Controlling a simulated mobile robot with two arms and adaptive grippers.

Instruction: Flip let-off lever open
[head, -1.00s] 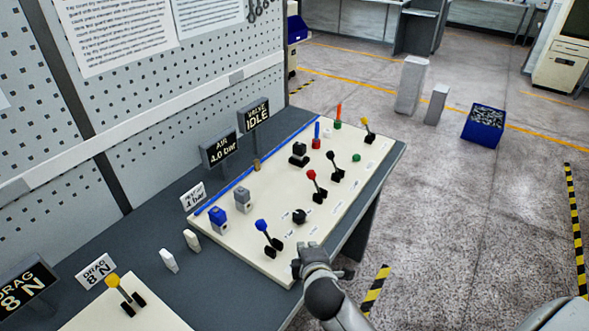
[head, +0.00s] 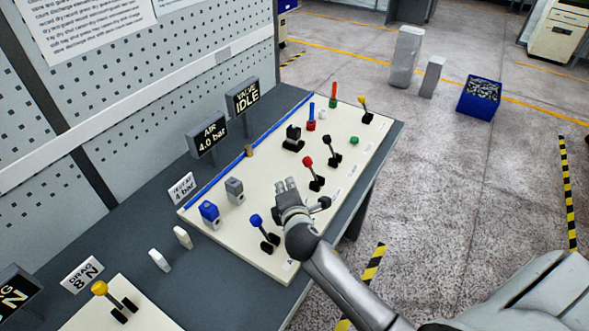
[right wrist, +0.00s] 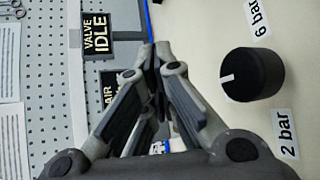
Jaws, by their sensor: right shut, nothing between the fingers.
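Several levers stand on a cream panel (head: 330,180). They are a blue-knobbed lever (head: 262,230), a red-knobbed lever (head: 313,172), a black-knobbed lever (head: 331,150) and a yellow-knobbed lever (head: 364,108). Another yellow-knobbed lever (head: 112,298) is on a separate panel at the lower left. I cannot read which is the let-off lever. My right gripper (head: 285,188) is shut and empty over the panel, between the blue and red levers. In the right wrist view its fingertips (right wrist: 157,52) meet beside a black knob (right wrist: 252,74) marked 2 bar and 6 bar. My left gripper is out of view.
Blue (head: 209,212) and grey (head: 234,190) blocks stand on the panel's left part. Display signs reading AIR 4.0 bar (head: 207,134) and VALVE IDLE (head: 243,96) stand behind it. A perforated wall (head: 140,110) closes off the back.

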